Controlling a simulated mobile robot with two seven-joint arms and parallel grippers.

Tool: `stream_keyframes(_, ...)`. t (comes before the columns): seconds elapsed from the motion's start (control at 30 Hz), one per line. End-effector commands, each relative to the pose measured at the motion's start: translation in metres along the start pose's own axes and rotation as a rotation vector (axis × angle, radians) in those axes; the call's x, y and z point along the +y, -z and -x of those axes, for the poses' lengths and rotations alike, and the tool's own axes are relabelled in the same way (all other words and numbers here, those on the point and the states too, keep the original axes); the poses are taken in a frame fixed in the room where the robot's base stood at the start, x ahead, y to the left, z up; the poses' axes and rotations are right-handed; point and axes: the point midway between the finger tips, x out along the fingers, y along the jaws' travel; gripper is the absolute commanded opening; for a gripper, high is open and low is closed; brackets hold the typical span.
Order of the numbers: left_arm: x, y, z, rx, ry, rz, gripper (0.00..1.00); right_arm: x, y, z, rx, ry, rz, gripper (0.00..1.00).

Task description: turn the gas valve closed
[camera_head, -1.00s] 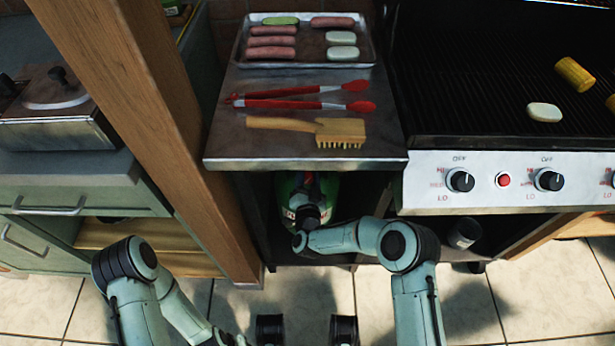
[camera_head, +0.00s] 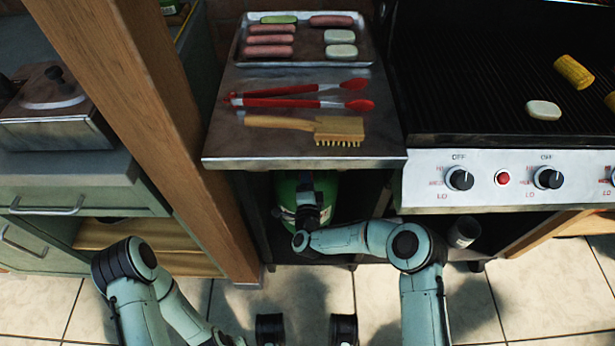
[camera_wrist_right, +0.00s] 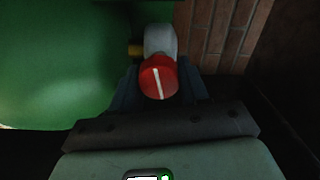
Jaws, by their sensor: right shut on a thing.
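The gas valve is a red round knob (camera_wrist_right: 158,80) with a white line across its face. In the right wrist view it sits on a grey fitting beside the green gas bottle (camera_wrist_right: 60,60); the line is nearly upright, leaning slightly left at the top. My right gripper (camera_wrist_right: 160,88) is shut on the knob, with a dark finger on each side. In the head view the right hand reaches under the metal side table to the green bottle (camera_head: 287,190), and the hand hides the knob there. My left arm shows at lower left, but its gripper is out of view.
Above the hand is the metal side table (camera_head: 222,140) with a tray (camera_head: 240,60) of food, red tongs (camera_head: 300,103) and a brush (camera_head: 338,128). The grill (camera_head: 470,90) stands to the right. A wooden post (camera_head: 150,120) stands to the left.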

Motion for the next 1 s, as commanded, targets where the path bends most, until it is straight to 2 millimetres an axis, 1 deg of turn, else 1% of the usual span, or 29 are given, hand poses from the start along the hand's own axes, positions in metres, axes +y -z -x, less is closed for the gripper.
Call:
stream_keyframes(0.3, -0.0008, -0.0011, -0.0005, -0.004, 0.002, 0.001, 0.51, -0.0014, 0.0004, -0.001, 0.001, 0.004, -0.074, 0.14)
stream_keyframes(0.7, -0.0008, -0.0011, -0.0005, -0.004, 0.002, 0.001, 0.51, -0.0018, 0.0002, -0.0011, 0.001, 0.005, -0.079, 0.14)
stream_keyframes(0.73, -0.0008, -0.0011, -0.0005, -0.004, 0.002, 0.001, 0.51, -0.0018, 0.0002, -0.0011, 0.001, 0.005, -0.079, 0.48)
stream_keyframes(0.8, -0.0007, -0.001, -0.0005, -0.004, 0.001, 0.001, 0.51, -0.0018, 0.0003, -0.0011, 0.001, 0.005, -0.079, 0.68)
stream_keyframes(1.0, -0.0007, -0.001, -0.0005, -0.004, 0.001, 0.001, 0.51, -0.0008, 0.0, -0.0005, 0.0, 0.002, -0.078, 0.68)
